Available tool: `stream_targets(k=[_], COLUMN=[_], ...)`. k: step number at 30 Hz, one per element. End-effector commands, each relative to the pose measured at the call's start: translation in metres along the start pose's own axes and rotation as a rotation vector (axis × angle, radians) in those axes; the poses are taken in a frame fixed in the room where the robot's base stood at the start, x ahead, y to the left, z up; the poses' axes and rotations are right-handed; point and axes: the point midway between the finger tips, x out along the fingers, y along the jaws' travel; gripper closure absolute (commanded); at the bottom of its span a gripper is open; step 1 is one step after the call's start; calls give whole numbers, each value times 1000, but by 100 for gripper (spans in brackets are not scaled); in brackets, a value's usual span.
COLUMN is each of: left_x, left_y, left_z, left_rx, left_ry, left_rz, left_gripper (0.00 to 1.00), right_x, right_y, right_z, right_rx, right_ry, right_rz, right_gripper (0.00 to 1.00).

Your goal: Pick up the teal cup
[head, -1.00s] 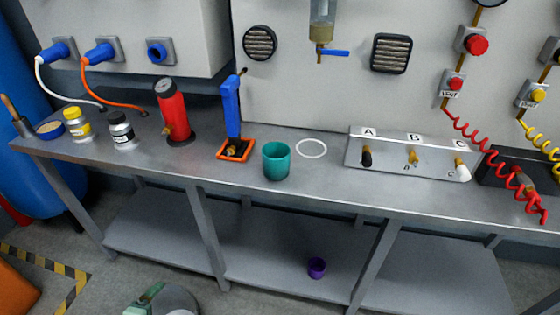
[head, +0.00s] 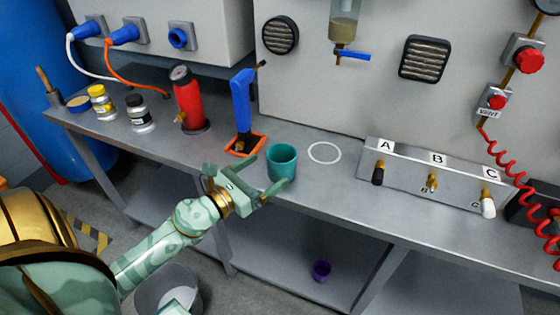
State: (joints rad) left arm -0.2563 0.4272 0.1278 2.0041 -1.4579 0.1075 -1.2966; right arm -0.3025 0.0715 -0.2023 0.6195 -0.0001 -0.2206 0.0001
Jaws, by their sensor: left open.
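The teal cup (head: 282,160) stands upright on the grey metal bench, left of a white ring mark and right of the orange tray. My left gripper (head: 268,176) is open at the cup's left front side. One finger reaches toward the cup's back left and the other crosses in front of its lower part. I cannot tell whether the fingers touch the cup.
A blue-handled tool (head: 242,108) stands in an orange tray (head: 246,146) just behind the left gripper. A red cylinder (head: 187,98) is farther left. A panel of valves A, B, C (head: 425,180) is at right. A purple cup (head: 321,270) sits on the lower shelf.

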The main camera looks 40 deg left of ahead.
Motion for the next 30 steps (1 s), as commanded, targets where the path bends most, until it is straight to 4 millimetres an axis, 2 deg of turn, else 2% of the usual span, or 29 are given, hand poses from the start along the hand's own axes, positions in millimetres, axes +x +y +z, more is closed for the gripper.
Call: stream_targets(k=[1, 3, 11, 18, 26, 27, 30], left_x=[11, 24, 48, 84, 90, 90, 90], left_y=[0, 1, 2, 7, 7, 7, 7], left_z=[6, 3, -2, -4, -5, -5, -5], left_rx=[2, 0, 0, -2, -2, -2, -2], left_ry=[-5, -4, 0, 0, 2, 2, 2], left_rz=[0, 1, 1, 1, 1, 1, 1], left_gripper=[11, 11, 11, 11, 11, 14, 42], right_x=[-7, -9, -10, -11, -11, -11, -11], right_y=[2, 4, 8, 10, 10, 10, 10], right_z=[-4, -4, -4, -4, -4, -4, -4], right_rx=[-1, -1, -2, -1, -1, -1, -1], right_ry=[9, 11, 11, 10, 11, 11, 11], right_rz=[4, 6, 13, 15, 15, 15, 15], right_gripper=[64, 64, 64, 64, 64, 64, 64])
